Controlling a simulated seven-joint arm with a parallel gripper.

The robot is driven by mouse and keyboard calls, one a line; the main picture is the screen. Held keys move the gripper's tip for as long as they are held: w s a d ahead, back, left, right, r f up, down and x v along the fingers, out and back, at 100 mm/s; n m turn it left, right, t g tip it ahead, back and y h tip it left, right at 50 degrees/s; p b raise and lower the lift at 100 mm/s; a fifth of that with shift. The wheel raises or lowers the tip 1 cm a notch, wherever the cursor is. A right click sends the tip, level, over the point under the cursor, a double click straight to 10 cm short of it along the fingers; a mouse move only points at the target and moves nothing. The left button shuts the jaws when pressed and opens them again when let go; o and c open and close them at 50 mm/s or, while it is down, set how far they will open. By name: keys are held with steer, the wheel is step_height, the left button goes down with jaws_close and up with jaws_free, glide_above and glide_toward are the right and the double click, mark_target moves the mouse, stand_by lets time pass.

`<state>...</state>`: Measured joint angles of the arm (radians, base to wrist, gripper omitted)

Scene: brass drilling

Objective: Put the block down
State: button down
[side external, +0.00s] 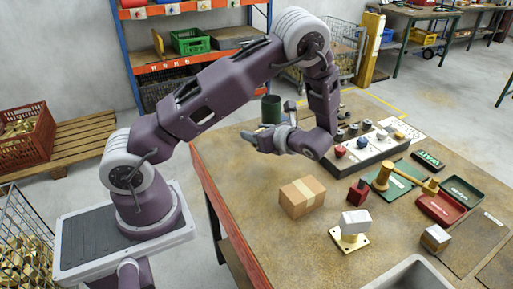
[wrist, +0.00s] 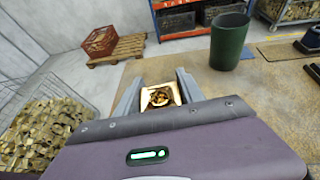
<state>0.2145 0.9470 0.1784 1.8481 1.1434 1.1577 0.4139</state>
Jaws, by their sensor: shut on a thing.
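My gripper (side external: 268,132) is raised above the left part of the bench, pointing left. In the wrist view its two fingers (wrist: 160,92) are closed on a small squarish block (wrist: 160,97) with a pale gold rim and a dark, brass-flecked middle. The block sits between the fingers, clear of the bench. In the side view the held block is hard to make out against the fingers. I cannot tell its underside.
A dark green cylinder (side external: 271,109) stands on the bench behind my gripper. A cardboard box (side external: 302,197), a red block (side external: 358,191), a pale block on a brass plate (side external: 349,241), a mallet (side external: 383,177) and trays (side external: 440,208) lie to the right. Bare bench surrounds the box.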

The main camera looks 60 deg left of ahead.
steer(key=w+a+r+m+t, duration=0.1)
steer(key=w+a+r, duration=0.1)
steer(key=w, duration=0.9)
steer(key=shift+t, duration=0.3)
steer(key=f, duration=0.3)
steer(key=w+f, duration=0.1)
steer(key=f, duration=0.5)
steer(key=shift+w+f, duration=0.2)
steer(key=shift+f, duration=0.05)
steer(key=c, duration=0.7)
jaws_free()
steer(key=shift+f, duration=0.15)
